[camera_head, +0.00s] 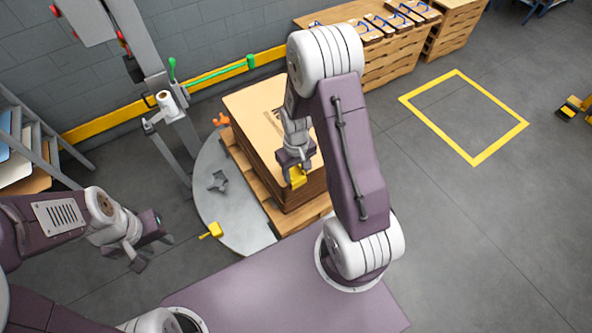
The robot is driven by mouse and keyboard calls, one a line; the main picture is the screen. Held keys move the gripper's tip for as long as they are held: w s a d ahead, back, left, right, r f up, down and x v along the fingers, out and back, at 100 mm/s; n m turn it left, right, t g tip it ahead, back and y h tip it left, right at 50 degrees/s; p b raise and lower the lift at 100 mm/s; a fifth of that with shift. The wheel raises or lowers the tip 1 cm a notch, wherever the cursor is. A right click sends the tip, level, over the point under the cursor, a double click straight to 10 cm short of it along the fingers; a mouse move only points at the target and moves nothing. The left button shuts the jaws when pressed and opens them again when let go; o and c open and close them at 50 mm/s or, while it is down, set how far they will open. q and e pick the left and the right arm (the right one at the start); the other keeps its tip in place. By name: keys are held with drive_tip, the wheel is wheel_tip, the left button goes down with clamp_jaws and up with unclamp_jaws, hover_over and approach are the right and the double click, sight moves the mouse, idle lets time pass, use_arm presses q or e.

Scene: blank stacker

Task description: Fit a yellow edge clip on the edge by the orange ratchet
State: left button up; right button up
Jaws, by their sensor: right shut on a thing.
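A yellow edge clip (298,179) is held in my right gripper (296,168), over the near right part of the stack of brown sheets (253,115). My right gripper is shut on it; I cannot tell whether the clip touches the stack's edge. The orange ratchet (221,120) is at the far left corner of the stack, well away from the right gripper. My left gripper (152,254) hangs to the left of the grey round plate, empty, its fingers apart. My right arm hides part of the stack's right side.
The stack stands on a wooden pallet (250,182) on the grey round plate (213,205). A grey part (218,181) lies on the plate. A yellow piece (211,231) is at its near left edge. A grey post with a white roll (166,103) stands behind left.

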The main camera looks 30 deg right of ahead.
drive_tip(key=shift+f, duration=0.1)
drive_tip(key=o, duration=1.4)
drive_tip(key=shift+c, duration=0.2)
wheel_tip(320, 180, up, 9)
drive_tip(key=p, duration=0.1)
